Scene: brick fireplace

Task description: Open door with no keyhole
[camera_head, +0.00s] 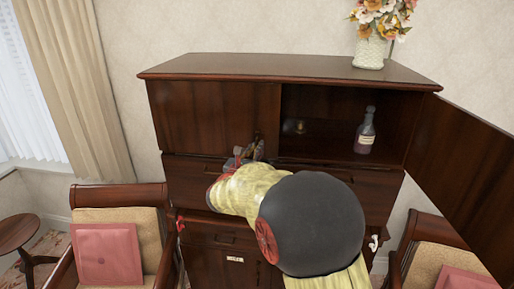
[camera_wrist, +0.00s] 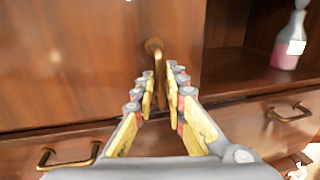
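The dark wooden cabinet has a left door (camera_head: 205,118) that is shut or nearly so, and a right door (camera_head: 468,160) that stands wide open. A brass handle (camera_wrist: 154,46) hangs near the left door's right edge in the wrist view. My gripper (camera_head: 252,148) is at that edge; in the wrist view its two fingers (camera_wrist: 161,78) stand on either side of the handle with little space between them. Whether they press on it cannot be told. No keyhole is clear on the visible part of the left door. My arm hides the cabinet's lower middle.
A bottle (camera_head: 365,132) stands in the open right compartment. A flower vase (camera_head: 370,52) stands on the cabinet top. Drawers with brass pulls (camera_wrist: 68,154) lie below the doors. Cushioned chairs (camera_head: 122,232) stand at both sides, with a small round table (camera_head: 17,232) at far left.

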